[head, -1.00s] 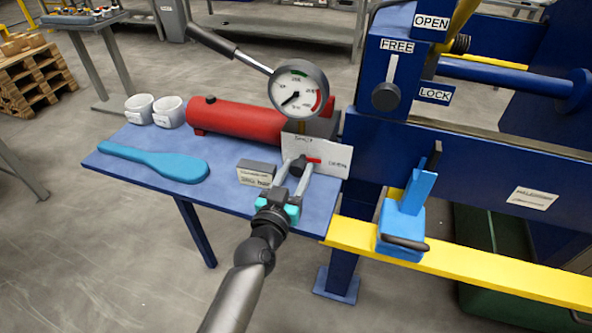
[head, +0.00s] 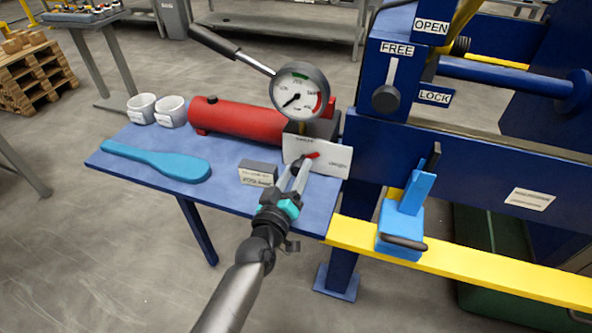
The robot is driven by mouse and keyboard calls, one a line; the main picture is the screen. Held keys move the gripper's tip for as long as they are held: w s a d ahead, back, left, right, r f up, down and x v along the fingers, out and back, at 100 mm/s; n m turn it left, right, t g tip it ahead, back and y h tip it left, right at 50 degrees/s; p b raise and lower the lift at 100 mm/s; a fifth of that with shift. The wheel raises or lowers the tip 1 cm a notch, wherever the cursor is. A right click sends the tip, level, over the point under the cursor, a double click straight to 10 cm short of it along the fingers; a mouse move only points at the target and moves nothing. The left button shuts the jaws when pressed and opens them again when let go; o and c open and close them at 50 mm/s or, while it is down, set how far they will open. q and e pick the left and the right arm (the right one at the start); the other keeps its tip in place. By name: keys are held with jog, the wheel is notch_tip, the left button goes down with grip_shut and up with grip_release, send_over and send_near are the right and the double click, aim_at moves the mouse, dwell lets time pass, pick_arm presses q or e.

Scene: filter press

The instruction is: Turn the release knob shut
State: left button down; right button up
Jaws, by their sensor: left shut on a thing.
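The release knob (head: 297,168) is a small dark knob with a red pointer (head: 312,156), in front of a white label plate (head: 330,160) at the foot of the red hydraulic pump (head: 240,119). The pointer is tilted, its red end toward the upper right. My left gripper (head: 296,175) is shut on the knob, with one finger on each side of it. The fingers and wrist are rolled. The fingers hide part of the knob, and the words on the plate are too small to read surely. My right gripper is not in view.
A round pressure gauge (head: 299,92) and the pump's lever (head: 215,42) rise above the pump. A grey labelled block (head: 258,173) lies left of my gripper. A blue paddle (head: 155,160) and two white cups (head: 142,109) are on the table's left. The blue press frame (head: 450,150) stands to the right.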

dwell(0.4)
pick_arm(q)
jog(key=c, duration=0.7)
grip_release()
jog(key=p+v, duration=0.2)
jog(key=v, duration=1.3)
jog(key=shift+s, duration=0.15)
